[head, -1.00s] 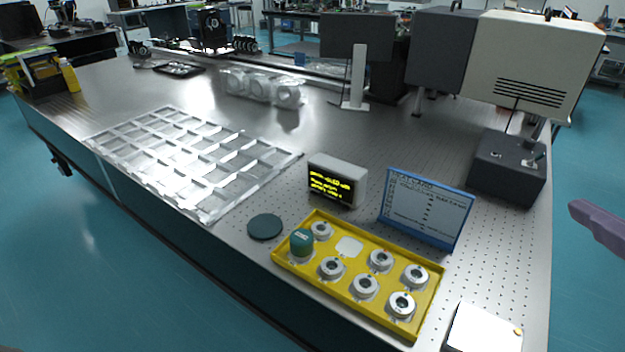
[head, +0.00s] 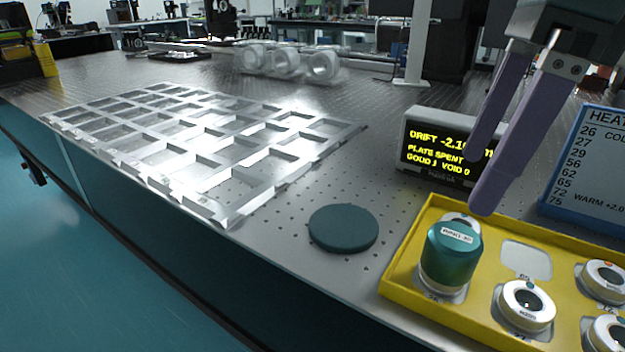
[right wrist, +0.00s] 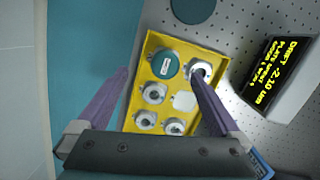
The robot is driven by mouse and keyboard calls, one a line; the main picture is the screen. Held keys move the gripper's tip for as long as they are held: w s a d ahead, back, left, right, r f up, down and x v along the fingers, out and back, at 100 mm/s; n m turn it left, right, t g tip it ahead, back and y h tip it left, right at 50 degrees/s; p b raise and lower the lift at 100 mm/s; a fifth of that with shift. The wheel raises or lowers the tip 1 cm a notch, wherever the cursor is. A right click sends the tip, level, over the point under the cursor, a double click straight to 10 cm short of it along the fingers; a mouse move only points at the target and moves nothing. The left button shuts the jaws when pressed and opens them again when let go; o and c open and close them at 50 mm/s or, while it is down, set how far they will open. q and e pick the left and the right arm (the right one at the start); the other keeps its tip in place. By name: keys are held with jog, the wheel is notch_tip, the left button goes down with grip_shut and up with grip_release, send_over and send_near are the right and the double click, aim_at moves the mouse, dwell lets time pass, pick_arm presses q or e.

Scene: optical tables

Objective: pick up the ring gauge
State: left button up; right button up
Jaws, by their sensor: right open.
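The yellow tray (head: 400,285) holds several pale ring gauges with dark bores, including a front one (head: 527,304) and one at the right (head: 604,281). A teal labelled cylinder (head: 450,255) stands upright in the left front pocket, over a pale base. Another ring gauge (head: 461,219) is partly hidden behind it; in the right wrist view this ring (right wrist: 203,68) is partly covered by a finger. My right gripper (head: 481,182) is open and empty above the tray. In the right wrist view its fingers (right wrist: 160,76) straddle the teal cylinder's area from above. My left gripper is out of view.
A display box (head: 410,150) stands behind the tray, close to my right fingers. A blue-framed board (head: 556,205) stands at the right. A dark round pad (head: 343,228) lies left of the tray. A silver grid rack (head: 240,209) covers the table further left. One tray pocket (head: 526,260) is empty.

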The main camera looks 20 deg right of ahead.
aim_at(457, 235)
jog(key=shift+w+d+f+h, duration=0.15)
jog(key=shift+d+h, duration=0.1)
jog(key=shift+d, duration=0.1)
jog(key=shift+w+d+f+h, duration=0.1)
jog(key=shift+d+f+h, duration=0.05)
jog(key=shift+d+h, duration=0.15)
jog(key=shift+d+f, duration=0.1)
jog(key=shift+f, duration=0.25)
jog(key=f, duration=0.3)
jog(key=f+b, duration=0.1)
jog(key=f, duration=0.2)
jog(key=a+f, duration=0.1)
jog(key=f, duration=0.1)
jog(key=shift+w+a+f, duration=0.1)
jog(key=shift+f, duration=0.3)
jog(key=shift+c, duration=0.2)
jog(key=c, duration=1.1)
grip_shut()
jog(key=shift+r, duration=0.15)
